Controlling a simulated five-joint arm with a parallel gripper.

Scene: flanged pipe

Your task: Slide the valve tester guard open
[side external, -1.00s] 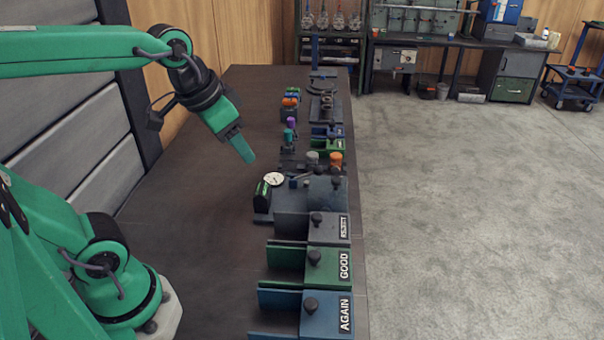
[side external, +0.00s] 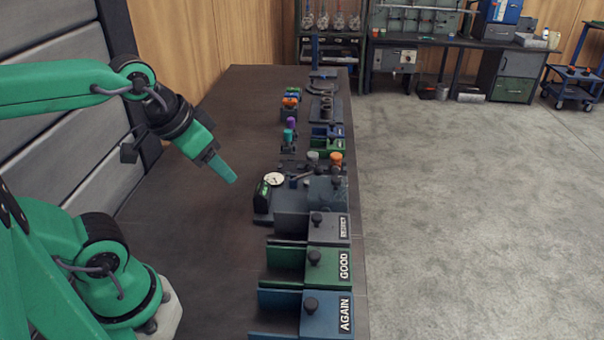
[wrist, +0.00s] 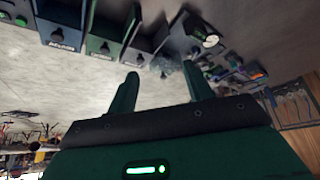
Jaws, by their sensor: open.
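The valve tester (side external: 262,216) is a dark base on the bench with a round white dial (side external: 274,179) and a small black box with a green display (side external: 262,192). A grey, see-through-looking panel (side external: 327,192) with a dark knob stands at its right end, probably the guard; its exact position is hard to tell. My gripper (side external: 233,180) is in the air left of the tester, pointing down and right, touching nothing. In the wrist view my gripper (wrist: 158,84) has its two fingers apart and empty, and the dial (wrist: 210,40) shows beyond the right finger.
Lidded bins marked REJECT (side external: 342,228), GOOD (side external: 343,266) and AGAIN (side external: 345,314) stand in front of the tester. Behind it are green and blue holders (side external: 327,143), an orange-topped part (side external: 336,159) and other small parts. The left side of the bench (side external: 205,255) is clear.

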